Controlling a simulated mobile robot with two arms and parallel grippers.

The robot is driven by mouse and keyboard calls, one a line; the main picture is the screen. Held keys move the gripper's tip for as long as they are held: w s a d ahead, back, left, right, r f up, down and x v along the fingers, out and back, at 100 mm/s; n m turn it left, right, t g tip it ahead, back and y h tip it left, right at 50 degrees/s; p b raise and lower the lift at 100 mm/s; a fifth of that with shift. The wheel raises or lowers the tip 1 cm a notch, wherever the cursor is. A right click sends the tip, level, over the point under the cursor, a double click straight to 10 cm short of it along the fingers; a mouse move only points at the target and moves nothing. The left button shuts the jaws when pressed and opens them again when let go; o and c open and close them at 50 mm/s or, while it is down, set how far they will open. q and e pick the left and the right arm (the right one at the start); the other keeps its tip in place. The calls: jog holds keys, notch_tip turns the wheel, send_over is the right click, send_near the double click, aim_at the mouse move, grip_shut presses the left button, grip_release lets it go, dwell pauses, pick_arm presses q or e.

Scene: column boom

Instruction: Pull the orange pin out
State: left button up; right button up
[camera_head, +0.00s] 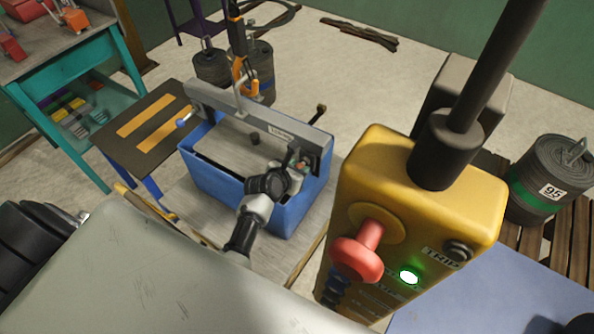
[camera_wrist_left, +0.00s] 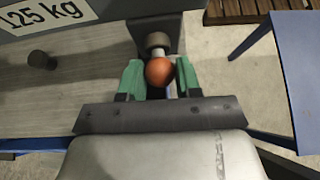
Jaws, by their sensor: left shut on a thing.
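The orange pin shows as a round orange head (camera_wrist_left: 159,71) in the left wrist view, in front of a grey round end on a dark bracket (camera_wrist_left: 140,35). My left gripper (camera_wrist_left: 159,82) is shut on it, with a green finger on each side of the head. In the head view my left gripper (camera_head: 298,164) is at the right end of a grey lifting beam (camera_head: 235,108). There the pin is mostly hidden by the gripper and too small to make out clearly. How far the pin sits in its hole is hidden. My right gripper is not in view.
The beam lies above a blue crate (camera_head: 215,185) and hangs from an orange hook (camera_head: 241,75). A yellow control box (camera_head: 400,190) with a red button (camera_head: 357,260) and lit green lamp stands close at right. A weight marked 95 (camera_head: 545,180) sits on slats.

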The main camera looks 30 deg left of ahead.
pick_arm(q)
jog(key=shift+s+a+p, duration=0.2)
jog(key=shift+s+p, duration=0.6)
jog(key=shift+s, duration=0.45)
jog(key=shift+s+a+p, duration=0.1)
jog(key=shift+s+p, duration=0.3)
jog(key=shift+s, duration=0.4)
jog(key=o, duration=0.8)
jog(key=shift+s, duration=0.1)
jog(key=s+r+p, duration=0.5)
jog(key=r+p, duration=0.5)
jog(key=p, duration=0.2)
jog(key=shift+a, duration=0.35)
jog(key=shift+s, duration=0.1)
